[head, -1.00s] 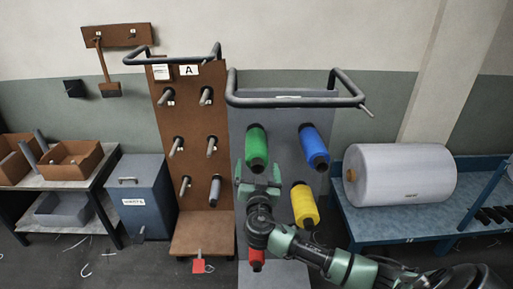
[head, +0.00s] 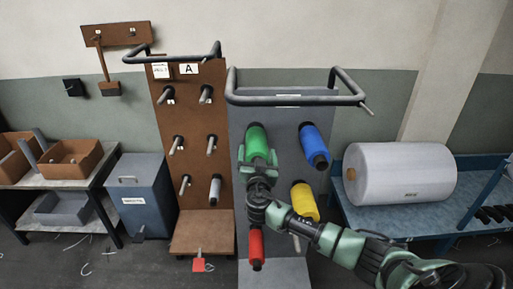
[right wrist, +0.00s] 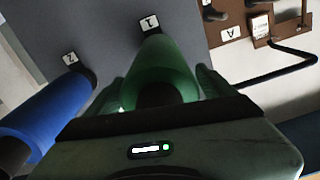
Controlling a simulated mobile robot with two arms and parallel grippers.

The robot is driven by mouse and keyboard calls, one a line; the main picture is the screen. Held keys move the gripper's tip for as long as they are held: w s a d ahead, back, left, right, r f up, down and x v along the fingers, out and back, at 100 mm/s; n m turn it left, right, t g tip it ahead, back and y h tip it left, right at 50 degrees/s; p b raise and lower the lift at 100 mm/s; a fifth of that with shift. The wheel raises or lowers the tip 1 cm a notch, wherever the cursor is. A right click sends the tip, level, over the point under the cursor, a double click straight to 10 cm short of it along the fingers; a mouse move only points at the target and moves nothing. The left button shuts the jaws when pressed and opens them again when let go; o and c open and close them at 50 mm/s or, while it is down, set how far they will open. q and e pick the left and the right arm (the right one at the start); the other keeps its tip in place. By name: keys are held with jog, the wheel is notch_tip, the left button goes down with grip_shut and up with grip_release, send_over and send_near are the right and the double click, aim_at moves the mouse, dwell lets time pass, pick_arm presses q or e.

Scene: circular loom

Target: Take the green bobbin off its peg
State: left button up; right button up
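The green bobbin (head: 256,134) sits on its peg at the upper left of the grey panel (head: 285,180). My right gripper (head: 259,156) is at its lower, near end, with one finger on each side. In the right wrist view the green bobbin (right wrist: 160,68) lies between the two fingers, and a small gap shows at the left finger, so the gripper looks open around it. The peg is hidden inside the bobbin. A plate marked 1 (right wrist: 149,22) is just above the bobbin there. My left gripper is not in view.
A blue bobbin (head: 314,143) is close on the right, also in the right wrist view (right wrist: 50,112). A yellow bobbin (head: 304,200) and a red bobbin (head: 256,245) are lower. A brown peg board (head: 195,120) marked A, with mostly bare pegs, stands on the left.

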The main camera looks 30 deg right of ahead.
jog(key=shift+r, duration=0.1)
grip_shut()
jog(key=shift+s, duration=0.1)
